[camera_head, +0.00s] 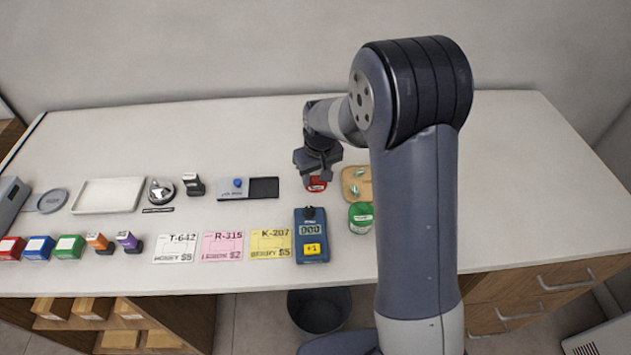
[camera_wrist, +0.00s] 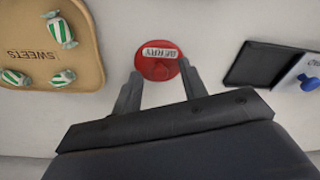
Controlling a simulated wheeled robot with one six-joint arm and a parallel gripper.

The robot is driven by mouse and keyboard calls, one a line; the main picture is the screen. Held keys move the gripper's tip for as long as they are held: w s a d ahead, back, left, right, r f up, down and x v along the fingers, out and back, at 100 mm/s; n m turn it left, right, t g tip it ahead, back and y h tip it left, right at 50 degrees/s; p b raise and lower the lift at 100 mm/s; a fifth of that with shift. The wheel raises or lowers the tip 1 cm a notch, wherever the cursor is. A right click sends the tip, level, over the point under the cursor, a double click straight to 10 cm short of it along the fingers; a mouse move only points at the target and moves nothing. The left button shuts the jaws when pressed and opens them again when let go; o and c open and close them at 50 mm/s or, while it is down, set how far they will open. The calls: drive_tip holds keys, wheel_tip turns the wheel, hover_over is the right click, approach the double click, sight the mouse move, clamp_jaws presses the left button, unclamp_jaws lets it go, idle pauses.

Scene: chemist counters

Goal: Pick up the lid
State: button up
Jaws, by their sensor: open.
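A round red lid (camera_wrist: 158,66) with a knob and a white label reading BERRY shows at the top middle of the wrist view. It also shows in the head view (camera_head: 316,186), partly hidden under my gripper (camera_head: 318,166). In the wrist view my gripper (camera_wrist: 161,72) is open and points at the lid, with one fingertip near each side of it. I cannot tell whether the fingers touch the lid, or whether a jar is beneath it.
A wooden sweets tray (camera_wrist: 92,62) with green-striped sweets lies beside the lid. A green jar (camera_head: 360,218), a blue counter device (camera_head: 311,236) and a grey-and-black pad (camera_head: 264,188) are close by. The counter right of my arm is clear.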

clamp_jaws()
idle(0.3)
